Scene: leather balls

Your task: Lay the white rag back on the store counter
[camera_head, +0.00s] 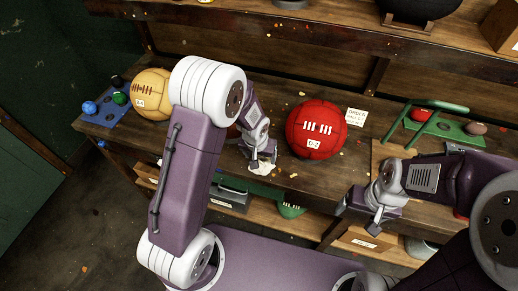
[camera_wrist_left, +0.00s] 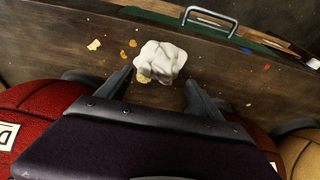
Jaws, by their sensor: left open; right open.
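The white rag (camera_wrist_left: 160,60) lies crumpled on the wooden counter (camera_wrist_left: 215,82) near its front edge. In the head view the rag (camera_head: 262,168) shows partly, under and beside my left gripper (camera_head: 259,160). In the left wrist view my left gripper (camera_wrist_left: 158,88) is open, with its fingers on either side of the rag; I cannot tell whether they touch it. My right gripper (camera_head: 358,213) is open and empty, in front of the counter's right part.
A red ball (camera_head: 317,130) sits right of my left gripper, a tan ball (camera_head: 151,94) to the left. A blue mat (camera_head: 103,118) with small balls is at the far left. A shelf runs below the counter.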

